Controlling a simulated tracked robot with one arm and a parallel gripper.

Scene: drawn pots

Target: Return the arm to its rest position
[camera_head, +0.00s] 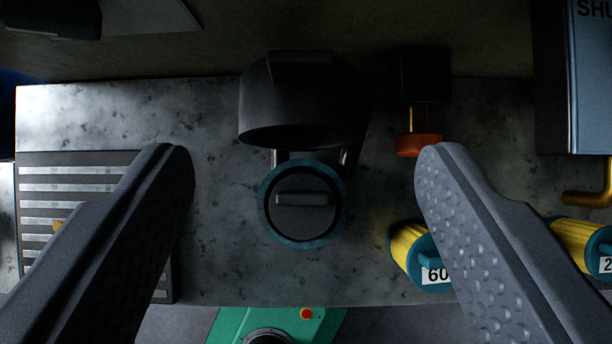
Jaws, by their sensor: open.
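My gripper (304,165) is open, with its two dark grey fingers wide apart and nothing between them touching either one. Between the fingers, farther off, a round dark pot (302,222) with a teal rim and a bar handle on top stands on the grey mottled counter (215,240). A dark cylindrical housing (303,105) sits just behind it. The rest of my arm is not in view.
A slatted grate (75,175) lies at the left, partly behind the left finger. An orange-tipped fitting (418,144) and a blue box (592,80) are behind.

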